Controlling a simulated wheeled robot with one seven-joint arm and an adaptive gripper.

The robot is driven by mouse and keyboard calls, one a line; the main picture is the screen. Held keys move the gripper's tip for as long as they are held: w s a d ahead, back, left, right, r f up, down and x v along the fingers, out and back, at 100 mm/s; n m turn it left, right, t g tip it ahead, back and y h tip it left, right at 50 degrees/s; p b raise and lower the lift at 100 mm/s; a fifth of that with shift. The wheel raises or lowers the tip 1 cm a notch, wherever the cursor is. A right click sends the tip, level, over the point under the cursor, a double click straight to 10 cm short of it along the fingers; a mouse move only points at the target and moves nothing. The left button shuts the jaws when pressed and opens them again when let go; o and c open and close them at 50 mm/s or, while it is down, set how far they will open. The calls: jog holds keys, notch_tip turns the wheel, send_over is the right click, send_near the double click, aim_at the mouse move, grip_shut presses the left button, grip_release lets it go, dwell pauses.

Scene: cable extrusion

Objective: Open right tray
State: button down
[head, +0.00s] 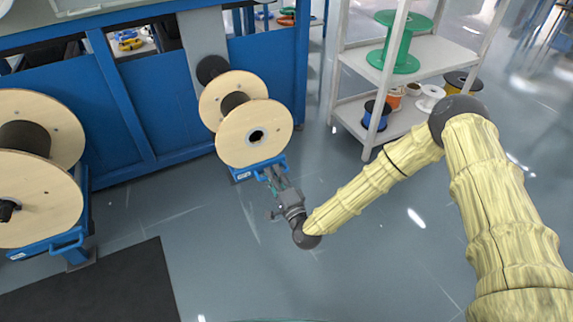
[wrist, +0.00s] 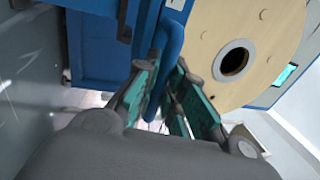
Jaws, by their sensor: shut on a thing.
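The right tray (head: 240,175) is a blue piece under the wooden cable spool (head: 240,148) in the middle of the head view. Its front handle is a blue bar (wrist: 172,40) in the wrist view. My gripper (head: 268,178) reaches the front of this tray from the lower right. In the wrist view, the teal fingers of my gripper (wrist: 170,88) are closed around the blue handle. The grasped part of the handle is partly hidden by the fingers. The spool also shows in the wrist view (wrist: 205,50), just right of the handle.
The left tray (head: 68,240) carries another wooden spool (head: 40,205) at the left. A blue machine (head: 160,95) stands behind both. A white shelf (head: 400,122) with several spools stands at the back right. A dark mat (head: 100,290) lies front left. The middle floor is clear.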

jog(key=shift+s+d, duration=0.2)
jog(key=shift+s, duration=0.15)
jog(key=c, duration=1.5)
grip_release()
jog(key=shift+s, duration=0.1)
jog(key=v, duration=1.2)
jog(key=shift+f, duration=0.15)
